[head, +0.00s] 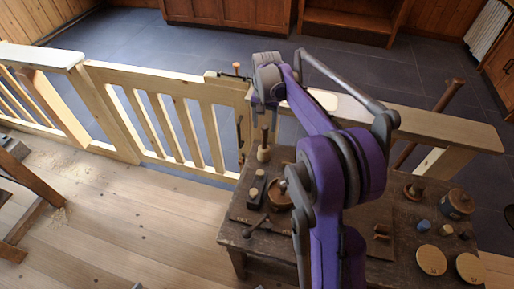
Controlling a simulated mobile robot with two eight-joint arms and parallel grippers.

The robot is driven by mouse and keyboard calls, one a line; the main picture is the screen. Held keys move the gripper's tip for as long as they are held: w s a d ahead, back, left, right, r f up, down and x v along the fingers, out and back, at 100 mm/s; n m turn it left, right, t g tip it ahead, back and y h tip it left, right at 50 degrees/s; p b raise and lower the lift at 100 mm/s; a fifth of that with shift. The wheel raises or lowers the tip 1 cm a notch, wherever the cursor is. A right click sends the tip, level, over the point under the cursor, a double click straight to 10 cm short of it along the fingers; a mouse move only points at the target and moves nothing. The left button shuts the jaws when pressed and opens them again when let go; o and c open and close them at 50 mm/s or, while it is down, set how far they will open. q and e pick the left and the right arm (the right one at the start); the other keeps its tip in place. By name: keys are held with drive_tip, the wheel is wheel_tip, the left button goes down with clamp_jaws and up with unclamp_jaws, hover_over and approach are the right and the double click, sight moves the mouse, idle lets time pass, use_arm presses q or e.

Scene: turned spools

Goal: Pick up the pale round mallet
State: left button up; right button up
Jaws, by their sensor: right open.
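The pale round mallet (263,154) appears to stand on its pale head near the far left part of the dark wooden bench (232,228), with its darker handle pointing up. My right arm reaches from the bottom of the view across the bench. My right gripper (262,104) is at the far end of that arm, higher in the picture than the mallet and apart from it, in front of the fence. It is open and looks empty; its fingers are small and partly hidden. My left gripper is not in view.
A dark block plane (256,190) and a round wooden bowl (279,197) are near the mallet. Pale discs (431,259), a dark lidded pot (458,203) and small turned pieces lie at the bench's right. A wooden fence with a gate (170,84) runs behind the bench.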

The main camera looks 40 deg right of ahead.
sight(264, 140)
wheel_tip(264, 140, down, 9)
drive_tip(key=shift+d+r, duration=0.15)
drive_tip(key=shift+r, duration=0.05)
clamp_jaws()
idle(0.5)
idle(1.1)
